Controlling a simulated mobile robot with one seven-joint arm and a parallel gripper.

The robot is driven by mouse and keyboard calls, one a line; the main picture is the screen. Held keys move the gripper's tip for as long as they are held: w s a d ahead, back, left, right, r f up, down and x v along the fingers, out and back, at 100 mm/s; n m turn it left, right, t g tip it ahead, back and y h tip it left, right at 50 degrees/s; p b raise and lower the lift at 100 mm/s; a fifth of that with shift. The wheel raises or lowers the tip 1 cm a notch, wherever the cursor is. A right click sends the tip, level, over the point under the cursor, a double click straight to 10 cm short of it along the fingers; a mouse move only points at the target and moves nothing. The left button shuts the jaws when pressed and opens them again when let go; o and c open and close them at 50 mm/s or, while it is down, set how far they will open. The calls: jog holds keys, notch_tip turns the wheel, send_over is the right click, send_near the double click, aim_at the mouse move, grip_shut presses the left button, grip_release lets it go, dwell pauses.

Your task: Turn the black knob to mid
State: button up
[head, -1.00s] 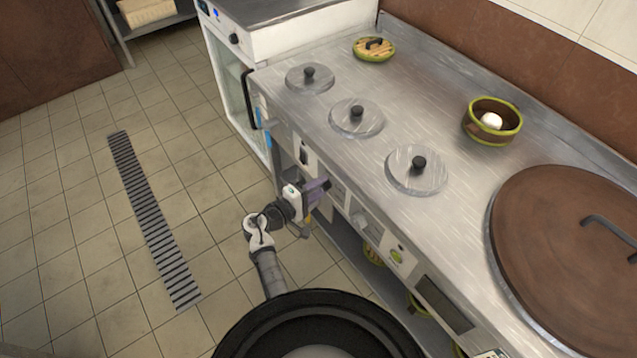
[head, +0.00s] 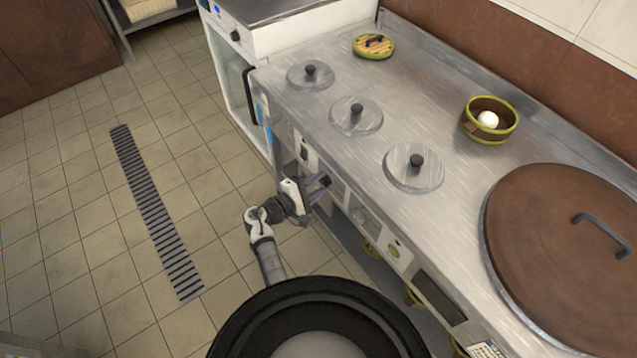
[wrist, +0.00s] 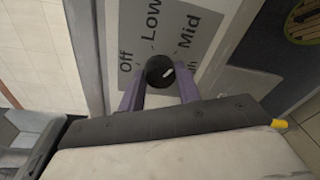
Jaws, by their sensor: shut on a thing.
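The black knob (wrist: 159,70) sits on a grey label plate (wrist: 195,20) printed "Off", "Low", "Mid" and a partly hidden word. Its short white mark points to the right, toward the side with "Mid" and the partly hidden word. My gripper (wrist: 160,86) has its purple fingers on either side of the knob and is shut on it. In the head view my gripper (head: 324,183) reaches the stove's front panel, and the knob there is hidden behind it.
The steel stove top (head: 330,150) carries several small lids, a green-rimmed pot (head: 488,132) with a white round thing inside, and a large brown lid (head: 560,220). Tiled floor (head: 90,210) is open on the left.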

jog(key=o, duration=1)
jog(key=shift+c, duration=0.2)
jog(key=b+v, duration=0.2)
jog(key=v, duration=1.2)
jog(key=shift+b, duration=0.4)
